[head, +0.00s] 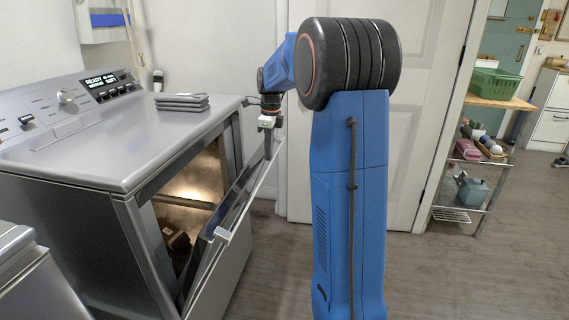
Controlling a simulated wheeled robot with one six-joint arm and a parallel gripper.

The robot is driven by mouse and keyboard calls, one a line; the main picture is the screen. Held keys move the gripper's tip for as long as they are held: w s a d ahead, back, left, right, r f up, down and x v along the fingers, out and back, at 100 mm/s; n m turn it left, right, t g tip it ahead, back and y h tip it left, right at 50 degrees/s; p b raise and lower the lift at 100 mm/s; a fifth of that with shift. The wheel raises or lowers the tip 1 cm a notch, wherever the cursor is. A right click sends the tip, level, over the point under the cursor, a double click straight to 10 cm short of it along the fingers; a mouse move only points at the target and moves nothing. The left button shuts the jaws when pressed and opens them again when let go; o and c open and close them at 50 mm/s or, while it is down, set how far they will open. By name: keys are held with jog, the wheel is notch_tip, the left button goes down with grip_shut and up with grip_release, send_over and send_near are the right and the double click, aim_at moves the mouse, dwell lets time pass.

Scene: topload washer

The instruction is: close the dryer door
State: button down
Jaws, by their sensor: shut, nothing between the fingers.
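The grey dryer (120,145) stands at the left. Its front opening shows a lit inside with a dark brown item (176,238) low in it. The dryer door (232,222) is partly open, tilted outward at the top and hinged low. My gripper (268,150) is shut and empty, pointing down at the door's far upper corner. It overlaps the door edge in the picture; I cannot tell whether it touches.
Folded grey cloths (182,101) lie on the dryer top. Another appliance (38,283) stands at the lower left. A white door (420,110) is behind my arm. The floor between is clear.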

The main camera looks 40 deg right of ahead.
jog(key=w+a+r, duration=0.4)
jog(key=w+a, duration=0.4)
jog(key=w, duration=0.1)
jog(key=shift+w+a, duration=0.2)
jog(key=shift+w, duration=0.2)
